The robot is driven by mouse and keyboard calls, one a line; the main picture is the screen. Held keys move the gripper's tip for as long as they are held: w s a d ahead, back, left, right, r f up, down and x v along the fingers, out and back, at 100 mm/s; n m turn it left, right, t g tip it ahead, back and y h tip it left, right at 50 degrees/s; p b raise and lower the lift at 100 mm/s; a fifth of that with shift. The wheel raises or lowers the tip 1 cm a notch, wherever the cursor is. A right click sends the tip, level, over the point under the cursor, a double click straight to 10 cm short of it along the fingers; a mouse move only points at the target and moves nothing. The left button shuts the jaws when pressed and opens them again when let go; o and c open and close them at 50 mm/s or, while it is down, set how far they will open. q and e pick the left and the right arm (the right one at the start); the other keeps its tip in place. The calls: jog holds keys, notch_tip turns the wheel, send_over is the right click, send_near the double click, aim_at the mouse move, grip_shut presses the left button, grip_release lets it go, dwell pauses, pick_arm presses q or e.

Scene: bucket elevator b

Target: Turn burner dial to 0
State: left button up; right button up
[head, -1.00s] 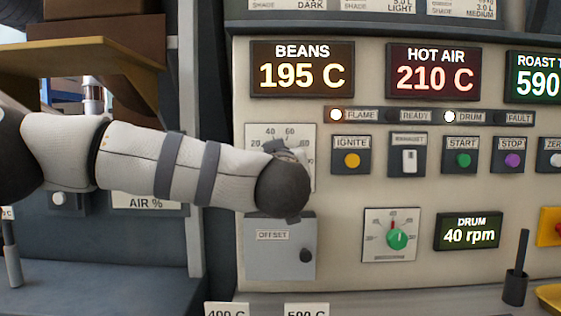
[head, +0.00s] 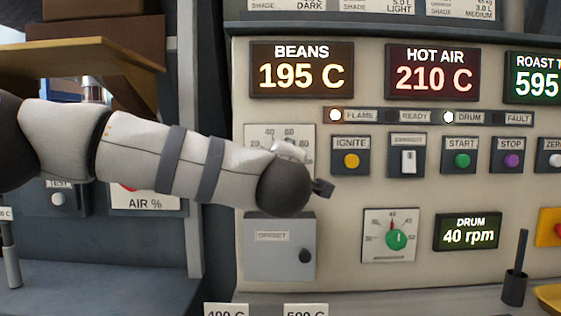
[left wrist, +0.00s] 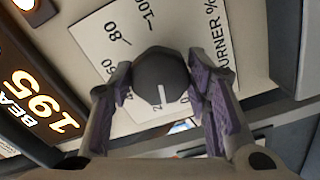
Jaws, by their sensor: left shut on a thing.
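The burner dial (left wrist: 160,68) is a dark faceted knob with a white pointer line, on a pale plate marked BURNER %. In the left wrist view the line points down, between the 20 mark and the 0 mark. My left gripper (left wrist: 162,84) is shut on the dial, with one purple-padded finger on each side. In the head view the burner plate (head: 268,134) shows its 40 and 60 marks; my left wrist hides the dial and the fingers there. My right gripper is not in view.
An OFFSET box (head: 280,248) sits just below my wrist. To the right are an IGNITE button (head: 351,160), a toggle switch (head: 407,160) and a green drum dial (head: 397,239). A shelf (head: 80,58) juts out above my left arm.

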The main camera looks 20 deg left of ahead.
pick_arm(q)
jog(key=shift+n, duration=2.2)
jog(key=shift+r, duration=0.1)
jog(key=o, duration=1.2)
jog(key=shift+c, duration=0.2)
jog(key=v, duration=1.2)
